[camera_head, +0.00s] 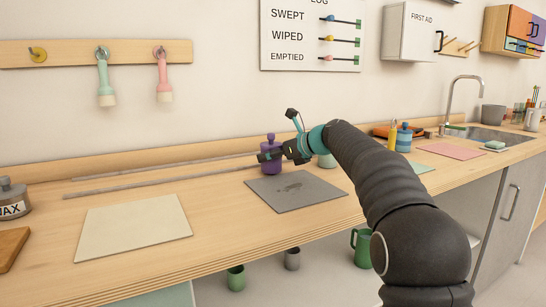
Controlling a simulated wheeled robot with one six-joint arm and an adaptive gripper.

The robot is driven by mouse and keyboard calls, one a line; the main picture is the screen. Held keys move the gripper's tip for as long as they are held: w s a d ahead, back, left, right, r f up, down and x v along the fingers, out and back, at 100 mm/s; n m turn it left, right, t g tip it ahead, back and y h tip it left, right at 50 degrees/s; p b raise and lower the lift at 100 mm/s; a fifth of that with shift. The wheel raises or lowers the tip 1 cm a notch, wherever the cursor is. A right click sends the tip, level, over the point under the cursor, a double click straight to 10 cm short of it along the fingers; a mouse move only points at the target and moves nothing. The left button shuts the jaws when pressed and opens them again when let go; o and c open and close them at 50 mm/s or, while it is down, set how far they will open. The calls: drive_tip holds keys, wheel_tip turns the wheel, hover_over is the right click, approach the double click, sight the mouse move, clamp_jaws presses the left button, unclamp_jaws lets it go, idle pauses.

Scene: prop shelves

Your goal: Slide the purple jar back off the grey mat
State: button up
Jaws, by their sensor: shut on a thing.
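The purple jar (271,167) stands upright at the back edge of the grey mat (312,198). I cannot tell whether its base still overlaps that edge. My gripper (270,157) reaches in from the right and is shut on the jar at mid-height, with dark fingers across its front. The jar's knobbed lid shows above the fingers. The mat lies flat on the wooden counter, its surface bare except for a dark smudge near the middle.
A pale green vessel (326,161) stands right of the gripper, partly hidden by my arm. A grey rail (150,184) runs along the counter behind the cream mat (135,226). The counter between the two mats is clear.

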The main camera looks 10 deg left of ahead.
drive_tip(key=shift+w+a+r, duration=0.1)
drive_tip(key=shift+w+a, duration=0.35)
drive_tip(key=shift+w, duration=0.25)
drive_tip(key=shift+w+a, duration=0.45)
drive_tip(key=shift+w, duration=0.2)
drive_tip(key=shift+f, duration=0.45)
drive_tip(key=o, duration=1.4)
drive_tip(key=shift+d, duration=0.1)
